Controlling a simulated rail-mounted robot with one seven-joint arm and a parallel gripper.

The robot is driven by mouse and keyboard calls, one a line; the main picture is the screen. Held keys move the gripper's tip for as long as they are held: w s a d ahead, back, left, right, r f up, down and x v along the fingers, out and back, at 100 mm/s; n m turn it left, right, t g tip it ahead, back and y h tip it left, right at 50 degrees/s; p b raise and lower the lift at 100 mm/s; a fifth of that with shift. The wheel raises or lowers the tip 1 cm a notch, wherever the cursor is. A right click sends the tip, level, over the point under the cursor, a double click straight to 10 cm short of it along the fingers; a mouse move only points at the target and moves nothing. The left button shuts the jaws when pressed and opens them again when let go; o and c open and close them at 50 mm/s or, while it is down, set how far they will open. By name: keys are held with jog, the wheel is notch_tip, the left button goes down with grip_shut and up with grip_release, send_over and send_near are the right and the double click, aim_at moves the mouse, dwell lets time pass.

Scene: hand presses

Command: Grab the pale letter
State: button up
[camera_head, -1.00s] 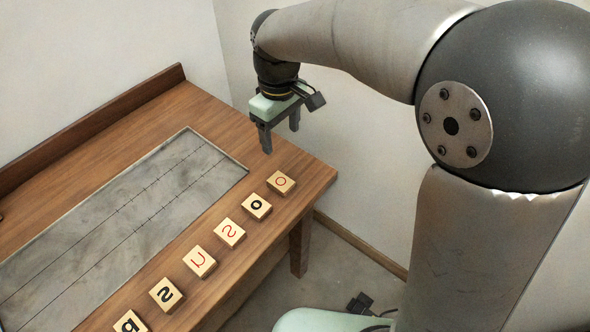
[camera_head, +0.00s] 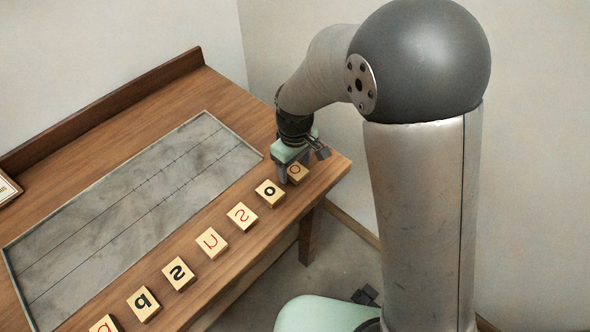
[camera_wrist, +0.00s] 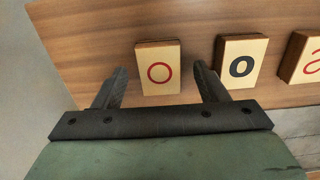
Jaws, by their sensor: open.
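A square wooden letter block with a thin red o (camera_head: 299,173) sits at the right end of a row on the wooden table. In the wrist view this red o block (camera_wrist: 158,77) lies between the fingertips, with a gap on either side. My gripper (camera_wrist: 160,72) is open, fingers pointing down at the block; its fingers also show in the head view (camera_head: 290,172), partly covering the block. I cannot tell whether the fingertips are down beside the block or above it. The neighbouring block bears a bold black o (camera_head: 270,193) and stands just outside one finger.
A grey lined plate (camera_head: 130,205) is set in the table (camera_head: 130,125), bare. A framed sign (camera_head: 7,188) is at the left.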

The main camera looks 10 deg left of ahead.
jog(key=shift+f, duration=0.5)
jog(key=c, duration=1.1)
jog(key=shift+o, duration=0.2)
jog(key=shift+r, duration=0.1)
